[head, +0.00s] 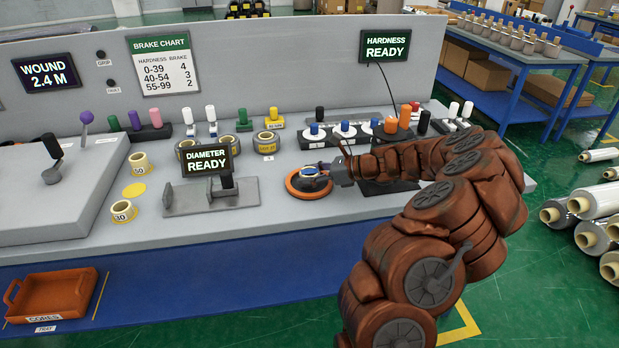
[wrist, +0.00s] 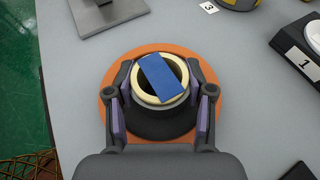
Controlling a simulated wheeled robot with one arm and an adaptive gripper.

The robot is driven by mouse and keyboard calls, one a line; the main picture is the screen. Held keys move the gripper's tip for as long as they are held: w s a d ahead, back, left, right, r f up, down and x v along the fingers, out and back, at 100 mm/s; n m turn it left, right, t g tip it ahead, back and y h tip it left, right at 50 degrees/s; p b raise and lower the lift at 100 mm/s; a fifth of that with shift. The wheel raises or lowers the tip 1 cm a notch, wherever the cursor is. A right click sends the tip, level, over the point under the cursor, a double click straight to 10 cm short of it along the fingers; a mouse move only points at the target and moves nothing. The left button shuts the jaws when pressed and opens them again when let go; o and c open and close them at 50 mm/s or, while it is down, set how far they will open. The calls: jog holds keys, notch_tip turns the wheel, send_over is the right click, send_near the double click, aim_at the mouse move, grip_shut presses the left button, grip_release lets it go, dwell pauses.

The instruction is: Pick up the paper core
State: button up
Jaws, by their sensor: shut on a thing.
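The paper core (wrist: 140,84) is a cream ring with a dark hollow, seen in the wrist view. A blue strip (wrist: 163,78) lies across its top. The core stands over a round orange pad (wrist: 111,88), which also shows on the bench in the head view (head: 293,186). My gripper (wrist: 159,85) has a finger on each side of the core and is shut on it. In the head view my gripper (head: 338,174) reaches the pad from the right and partly hides the core. I cannot tell whether the core touches the pad.
A grey diameter gauge stand (head: 240,196) is left of the pad. Behind are several tape rolls (head: 266,143) and a numbered rack with blue-topped pieces (head: 315,132). An orange cores tray (head: 55,296) sits at lower left. Bench in front of the pad is clear.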

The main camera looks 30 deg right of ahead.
jog(key=c, duration=0.5)
jog(key=shift+o, duration=0.2)
